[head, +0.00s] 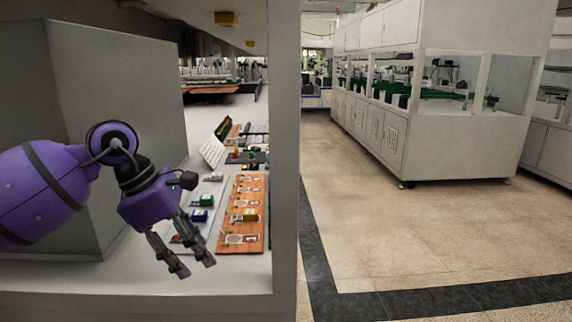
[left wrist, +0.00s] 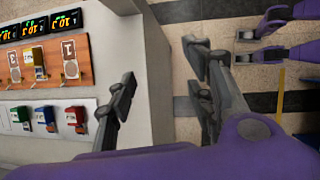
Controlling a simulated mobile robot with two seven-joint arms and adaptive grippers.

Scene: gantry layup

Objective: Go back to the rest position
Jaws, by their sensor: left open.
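My left gripper (head: 192,263) comes in from the left in the head view on a purple arm. Its two dark fingers are spread and point down and to the right, with nothing between them. It hangs in front of the bench at its near edge. In the left wrist view, the fingers of the left gripper (left wrist: 163,85) are wide apart and empty, one over the bench edge and one over the floor. My right gripper does not show in the head view, and I cannot make it out in the left wrist view.
An orange board (head: 226,241) lies on the white bench (head: 130,277), with a blue block (head: 206,200) and a green block (head: 199,215) beside it. A grey post (head: 285,150) stands right of the bench. Open floor (head: 400,235) lies beyond, before a white cabinet (head: 465,150).

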